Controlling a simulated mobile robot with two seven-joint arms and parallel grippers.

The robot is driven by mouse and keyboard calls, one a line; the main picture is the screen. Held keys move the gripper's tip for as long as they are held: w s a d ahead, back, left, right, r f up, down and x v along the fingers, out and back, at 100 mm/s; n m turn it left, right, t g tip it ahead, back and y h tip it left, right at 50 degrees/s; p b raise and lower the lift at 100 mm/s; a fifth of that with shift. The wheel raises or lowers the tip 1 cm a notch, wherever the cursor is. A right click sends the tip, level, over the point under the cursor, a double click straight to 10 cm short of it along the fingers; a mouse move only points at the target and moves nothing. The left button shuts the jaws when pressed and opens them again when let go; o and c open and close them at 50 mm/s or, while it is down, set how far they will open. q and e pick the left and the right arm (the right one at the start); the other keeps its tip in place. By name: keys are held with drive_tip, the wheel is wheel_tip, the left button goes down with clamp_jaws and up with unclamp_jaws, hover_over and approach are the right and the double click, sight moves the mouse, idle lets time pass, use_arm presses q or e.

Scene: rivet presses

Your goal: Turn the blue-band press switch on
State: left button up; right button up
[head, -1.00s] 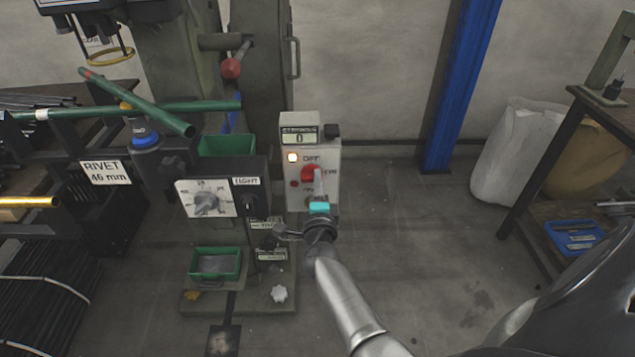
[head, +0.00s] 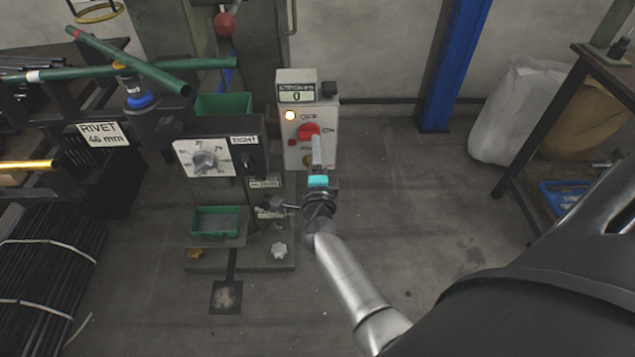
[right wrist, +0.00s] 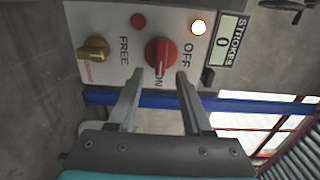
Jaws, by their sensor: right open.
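The switch box (head: 298,157) of the press is grey-white, with a red rotary knob (head: 309,130), a lit lamp and a counter reading 0. In the right wrist view the red knob (right wrist: 160,54) has OFF, ON and FREE around it, and its pale mark is on the side of ON. My right gripper (head: 317,150) is in front of the box. In the right wrist view its fingers (right wrist: 160,76) are open, one to each side of the knob's lower edge; I cannot tell whether they touch it. A blue band (head: 139,101) shows on the press. My left gripper is out of view.
A yellow knob (right wrist: 94,48) and a small red button are on the same panel. A dial panel (head: 207,157) and green trays (head: 216,222) are left of the box. A blue post (head: 455,70) stands behind; open floor lies to the right.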

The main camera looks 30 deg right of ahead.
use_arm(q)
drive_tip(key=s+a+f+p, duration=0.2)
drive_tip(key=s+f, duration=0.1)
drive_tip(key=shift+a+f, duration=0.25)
use_arm(e)
drive_tip(key=v, duration=1.1)
drive_tip(key=shift+a, duration=0.2)
drive_tip(key=shift+s, duration=0.1)
